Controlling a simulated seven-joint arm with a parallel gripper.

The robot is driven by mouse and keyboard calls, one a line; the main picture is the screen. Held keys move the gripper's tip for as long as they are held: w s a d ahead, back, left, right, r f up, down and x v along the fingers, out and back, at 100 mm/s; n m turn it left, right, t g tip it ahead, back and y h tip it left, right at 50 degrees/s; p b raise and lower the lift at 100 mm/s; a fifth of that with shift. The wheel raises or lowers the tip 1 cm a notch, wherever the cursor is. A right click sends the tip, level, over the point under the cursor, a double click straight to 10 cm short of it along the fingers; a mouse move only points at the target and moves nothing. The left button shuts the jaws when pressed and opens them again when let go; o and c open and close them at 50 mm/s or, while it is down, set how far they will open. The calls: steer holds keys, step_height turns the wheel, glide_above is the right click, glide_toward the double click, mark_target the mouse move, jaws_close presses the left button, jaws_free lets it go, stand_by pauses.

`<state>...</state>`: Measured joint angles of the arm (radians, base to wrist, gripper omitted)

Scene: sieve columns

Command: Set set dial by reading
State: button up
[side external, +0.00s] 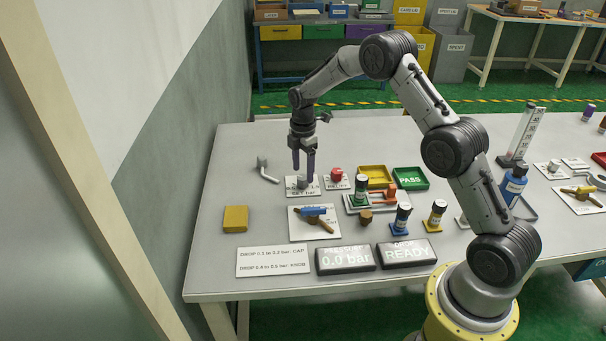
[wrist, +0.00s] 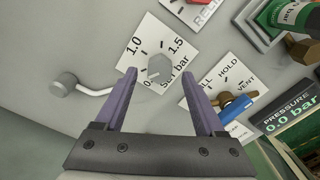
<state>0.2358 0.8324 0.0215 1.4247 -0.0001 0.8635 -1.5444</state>
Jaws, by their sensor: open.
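The set dial is a grey knob (wrist: 160,67) on a white plate (wrist: 133,63) marked 1.0, 1.5 and "Set bar". In the side view the dial's plate (side external: 293,192) lies at the left middle of the table, with the knob (side external: 302,183) partly hidden by my fingers. My gripper (side external: 304,168) points down right over the knob, and is open. In the wrist view the knob shows between and beyond the fingertips of my gripper (wrist: 164,78). Contact with the knob cannot be told. The pressure display (side external: 346,259) reads 0.0 bar, and the display beside it (side external: 407,252) reads READY.
A blue-handled valve (side external: 314,215) marked HOLD and VENT stands in front of the dial. A red button (side external: 337,174) is to its right. A grey bent lever (side external: 266,172) and a yellow block (side external: 235,218) lie left. A note card (side external: 273,261) lies at the front edge.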

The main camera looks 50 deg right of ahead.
steer(key=shift+f, duration=1.15)
jaws_close()
